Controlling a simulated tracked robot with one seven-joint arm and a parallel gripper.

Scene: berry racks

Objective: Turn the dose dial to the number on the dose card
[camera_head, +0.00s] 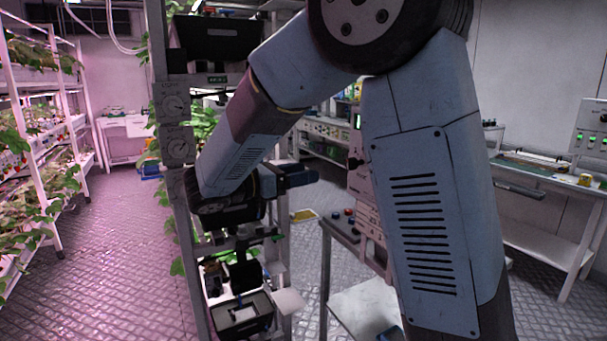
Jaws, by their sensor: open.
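Two grey dial plates with round scales are stacked on the rack post at left: an upper dial (174,103) and a lower dial (177,145). Their numbers are too small to read, and I cannot tell which is the dose dial. I cannot make out a dose card; a small dark label with green marks (217,79) sits on the rack to the right of the upper dial. My gripper (300,178) is open, to the right of and below both dials and apart from them. My arm hides part of the rack behind it.
Plant racks (48,130) line the left wall, with an open floor aisle (120,235) beside them. A black bin (243,317) sits low on the near rack. A bench (555,180) and a panel with green lights (592,140) stand at right.

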